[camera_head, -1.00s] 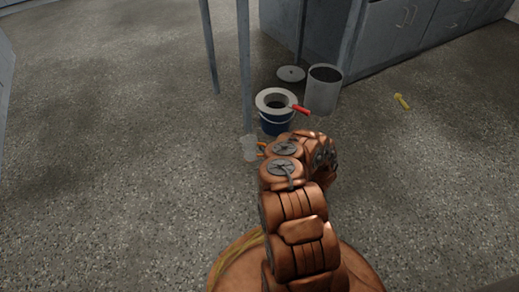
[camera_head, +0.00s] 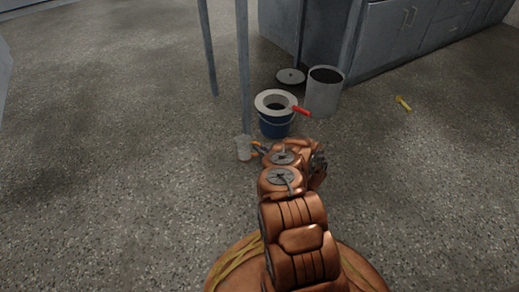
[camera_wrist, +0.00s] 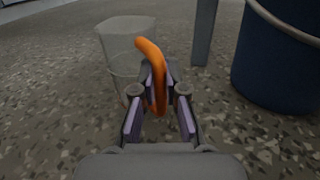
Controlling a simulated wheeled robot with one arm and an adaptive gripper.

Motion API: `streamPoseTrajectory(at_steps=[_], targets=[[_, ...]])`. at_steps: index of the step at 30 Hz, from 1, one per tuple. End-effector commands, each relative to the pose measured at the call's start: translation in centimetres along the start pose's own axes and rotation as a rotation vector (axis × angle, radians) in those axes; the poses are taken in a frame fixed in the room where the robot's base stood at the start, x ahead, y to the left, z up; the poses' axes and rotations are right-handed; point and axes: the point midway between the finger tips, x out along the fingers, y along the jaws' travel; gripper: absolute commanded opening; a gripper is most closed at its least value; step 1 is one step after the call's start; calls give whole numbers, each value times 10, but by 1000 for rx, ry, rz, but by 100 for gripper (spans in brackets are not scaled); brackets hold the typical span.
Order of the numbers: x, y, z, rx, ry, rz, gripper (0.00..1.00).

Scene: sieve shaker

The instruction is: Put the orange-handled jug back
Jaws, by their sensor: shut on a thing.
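The jug (camera_head: 243,148) is a translucent, pale cup with an orange handle. It is upright beside the foot of a grey table leg, left of the blue bucket. In the wrist view the jug (camera_wrist: 124,50) is ahead of my gripper (camera_wrist: 158,95), and its orange handle (camera_wrist: 153,65) lies between the fingers. My gripper is shut on that handle. In the head view the gripper is mostly hidden behind my arm. I cannot tell whether the jug's base touches the floor.
A blue bucket (camera_head: 274,124) with a white ring on top and a red-handled tool (camera_head: 301,111) stands close right. A grey bin (camera_head: 323,97), a round lid (camera_head: 290,76) and a yellow object (camera_head: 403,103) are farther off. The table leg (camera_head: 244,70) is near the jug. Floor at left is clear.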

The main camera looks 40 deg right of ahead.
Motion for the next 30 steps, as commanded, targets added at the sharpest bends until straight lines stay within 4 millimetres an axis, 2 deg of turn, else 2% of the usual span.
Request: streamPoseTrajectory(at_steps=[6, 7, 13, 26, 30], targets=[[0, -1, -3, -2, 0, 0, 0], [0, -1, -2, -2, -1, 0, 14], [0, 0, -2, -1, 0, 0, 35], [-1, 0, 2, 0, 0, 1, 36], [-22, -1, 3, 0, 2, -3, 36]])
